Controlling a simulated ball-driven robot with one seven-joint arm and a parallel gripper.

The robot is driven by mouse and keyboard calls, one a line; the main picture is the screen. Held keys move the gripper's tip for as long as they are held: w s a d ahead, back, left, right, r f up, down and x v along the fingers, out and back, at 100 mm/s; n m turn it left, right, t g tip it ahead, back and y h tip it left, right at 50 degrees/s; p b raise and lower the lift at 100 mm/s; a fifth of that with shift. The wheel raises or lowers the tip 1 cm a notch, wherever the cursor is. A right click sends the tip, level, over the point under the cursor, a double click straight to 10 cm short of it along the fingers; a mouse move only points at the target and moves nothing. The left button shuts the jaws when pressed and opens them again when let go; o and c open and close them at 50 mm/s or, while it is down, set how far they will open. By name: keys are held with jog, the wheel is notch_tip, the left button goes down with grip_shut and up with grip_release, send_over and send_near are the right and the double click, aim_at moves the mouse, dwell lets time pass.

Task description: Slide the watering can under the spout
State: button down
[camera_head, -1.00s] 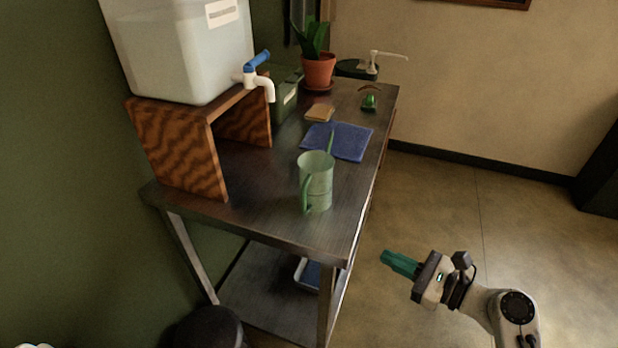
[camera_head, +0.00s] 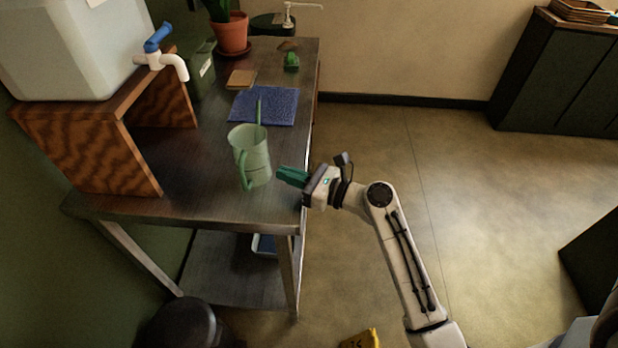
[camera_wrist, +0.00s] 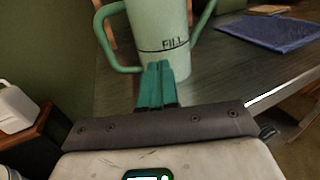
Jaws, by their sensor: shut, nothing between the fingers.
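The pale green watering can (camera_head: 252,160) stands upright on the dark metal table, near its right edge. It also shows in the wrist view (camera_wrist: 158,22), with a "FILL" mark and line on its side and its handle at left. The white spout (camera_head: 172,65) with a blue lever juts from the water tank, up and left of the can. My gripper (camera_head: 281,174) is shut and empty, just right of the can. In the wrist view its green fingertips (camera_wrist: 158,68) overlap the can's lower side; I cannot tell whether they touch it.
The tank (camera_head: 75,50) rests on a wooden stand (camera_head: 95,150) at left. A blue cloth (camera_head: 270,108), a sponge (camera_head: 242,78), a green item (camera_head: 291,62) and a potted plant (camera_head: 230,35) sit farther back. The table top (camera_head: 190,180) between can and stand is clear.

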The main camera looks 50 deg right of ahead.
aim_at(248, 143)
jog(key=shift+x, duration=1.35)
jog(key=p+x, duration=0.2)
jog(key=x, duration=1.2)
jog(key=shift+w, duration=0.2)
jog(key=shift+s, duration=0.2)
